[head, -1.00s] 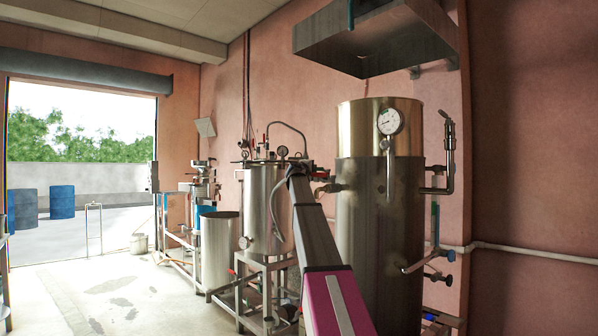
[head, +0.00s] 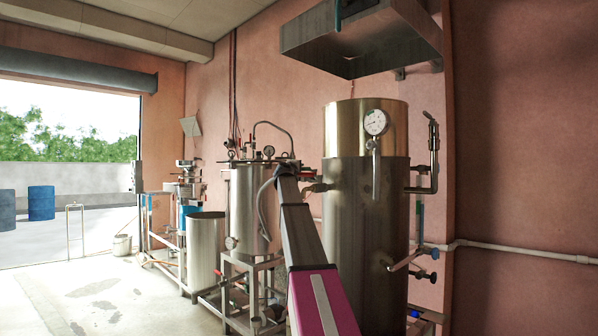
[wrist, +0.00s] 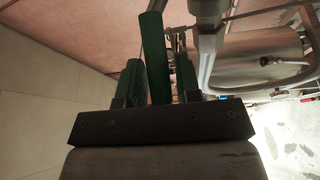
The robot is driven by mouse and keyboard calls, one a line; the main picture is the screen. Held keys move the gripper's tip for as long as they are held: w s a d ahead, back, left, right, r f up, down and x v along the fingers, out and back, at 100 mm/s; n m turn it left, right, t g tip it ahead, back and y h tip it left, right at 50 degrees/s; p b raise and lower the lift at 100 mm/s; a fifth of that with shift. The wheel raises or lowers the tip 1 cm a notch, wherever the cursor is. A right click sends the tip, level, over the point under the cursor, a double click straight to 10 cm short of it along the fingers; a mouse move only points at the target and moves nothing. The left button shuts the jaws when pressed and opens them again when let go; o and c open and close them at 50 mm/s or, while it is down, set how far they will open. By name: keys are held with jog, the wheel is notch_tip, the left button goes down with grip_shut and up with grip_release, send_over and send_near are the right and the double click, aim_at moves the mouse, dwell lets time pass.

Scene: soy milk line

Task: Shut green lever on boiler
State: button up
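The boiler (head: 365,225) is the tall steel cylinder at the right of the head view, with a round gauge near its top. My grey and magenta arm reaches up in front of it, to its left. In the head view my gripper is too small and cluttered to make out. In the wrist view my gripper (wrist: 163,66) has two dark green fingers standing apart. A brighter green lever (wrist: 153,50) rises between them, closer to the left finger; I cannot tell whether they touch. The lever's lower part is hidden, and I cannot pick it out in the head view.
A smaller steel tank (head: 250,205) with a gauge and pipes stands on a frame left of my arm. An open steel drum (head: 205,250) is farther left. A metal hood (head: 360,45) hangs above the boiler. The floor at the left is mostly clear.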

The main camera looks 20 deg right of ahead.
jog(key=shift+r, duration=0.5)
jog(key=o, duration=0.3)
notch_tip(320, 180, up, 3)
jog(key=shift+w+f, duration=0.1)
jog(key=shift+w, duration=0.05)
jog(key=o, duration=0.7)
jog(key=shift+s+a+r, duration=0.2)
jog(key=shift+a+r, duration=0.35)
jog(key=shift+r, duration=0.05)
jog(key=shift+c, duration=0.2)
jog(key=a+r, duration=0.1)
jog(key=a, duration=0.1)
jog(key=a+r, duration=0.2)
jog(key=a, duration=0.1)
jog(key=s+a+r, duration=0.1)
jog(key=a, duration=0.1)
jog(key=shift+a+r, duration=0.15)
jog(key=shift+r, duration=0.1)
jog(key=shift+s+a+r, duration=0.35)
jog(key=shift+a, duration=0.15)
jog(key=shift+s+a+r, duration=0.3)
jog(key=shift+a+r, duration=0.05)
jog(key=shift+a, duration=0.15)
jog(key=c, duration=1)
jog(key=shift+o, duration=0.2)
jog(key=shift+s+a+r, duration=0.15)
jog(key=shift+s+a, duration=0.05)
jog(key=shift+a, duration=0.45)
jog(key=shift+d, duration=0.1)
